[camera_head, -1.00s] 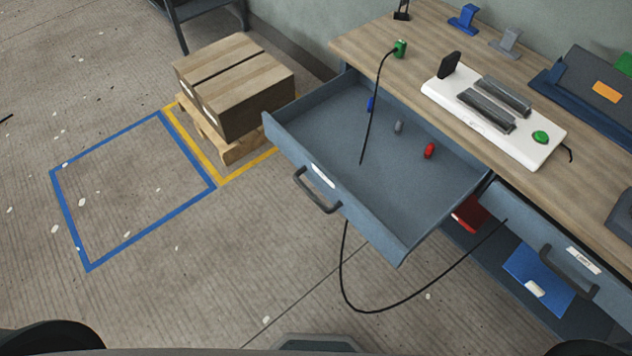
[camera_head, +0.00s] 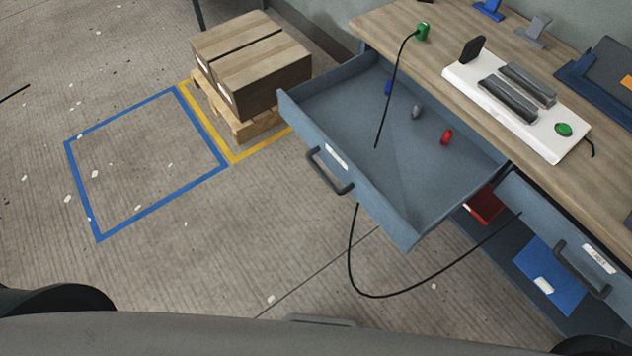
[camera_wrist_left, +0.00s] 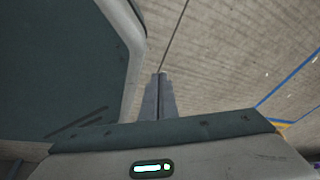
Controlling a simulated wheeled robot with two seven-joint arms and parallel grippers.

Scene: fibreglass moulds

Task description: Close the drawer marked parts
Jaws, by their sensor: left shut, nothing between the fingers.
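A grey-blue drawer (camera_head: 385,215) stands pulled far out from under the workbench in the head view. Its front has a dark bar handle (camera_head: 328,172) and a small white label (camera_head: 336,156) whose text I cannot read. My left gripper (camera_wrist_left: 159,80) is shut and empty above bare floor in the wrist view, away from both drawers. My right gripper is out of view.
A cardboard box (camera_head: 250,62) on a pallet stands behind left. Floor inside the blue outline (camera_head: 153,212) is clear.

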